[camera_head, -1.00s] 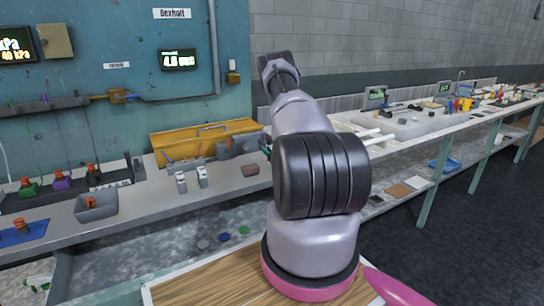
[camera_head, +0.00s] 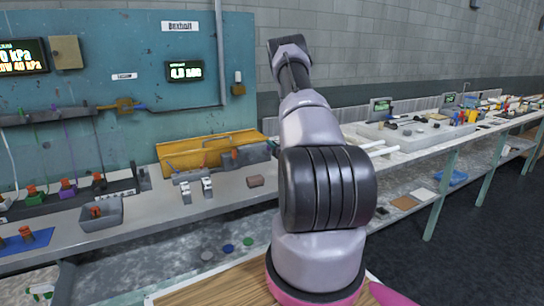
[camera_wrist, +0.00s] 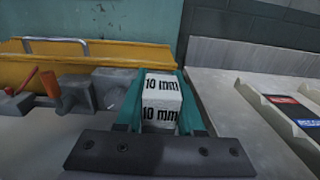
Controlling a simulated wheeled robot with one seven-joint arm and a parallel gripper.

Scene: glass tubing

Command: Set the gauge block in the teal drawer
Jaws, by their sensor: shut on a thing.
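The gauge block (camera_wrist: 161,103) is a white block marked "10 mm" on two faces in the wrist view. My gripper (camera_wrist: 160,98) has teal fingers, one on each side of the block, and is shut on it. The block is held near the back of the bench, to the right of a yellow tray; I cannot tell whether it touches the surface below. In the head view my own arm hides the gripper and the block. I cannot make out a teal drawer in either view.
The yellow tray (camera_head: 190,147) stands against the teal wall panel, with grey fixtures before it. A pale tray (camera_wrist: 270,112) lies right of my gripper.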

